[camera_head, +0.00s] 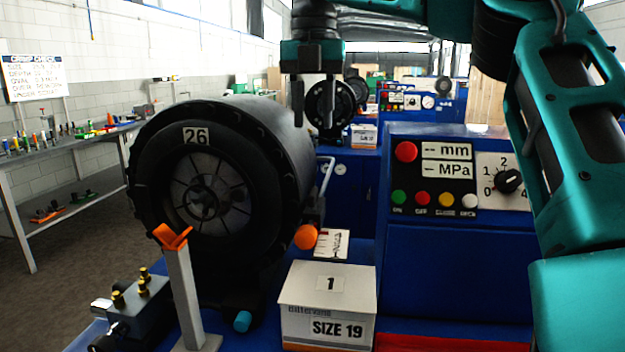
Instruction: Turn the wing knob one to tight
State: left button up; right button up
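My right gripper (313,102) hangs at the upper middle with its fingers pointing down. The fingers are apart with nothing between them, in front of a distant machine. A black knob (508,181) sits on a white dial plate numbered 0 to 4 on the blue control panel (455,270). The gripper is left of this knob and higher in the picture. An orange wing-shaped piece (172,237) tops a grey post at the lower left. I cannot tell which of these is the wing knob. My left gripper is out of view.
A big black crimper head (196,135) marked 26 fills the left middle. A box (328,302) marked SIZE 19 stands in front. A block with brass fittings (140,300) is at lower left. Red, green, yellow and white buttons (446,199) line the panel. A workbench (75,140) stands far left.

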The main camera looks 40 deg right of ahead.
aim_at(313, 191)
notch_tip(313, 191, down, 13)
jog(key=shift+s+r, duration=0.1)
dwell(0.4)
grip_shut()
dwell(0.4)
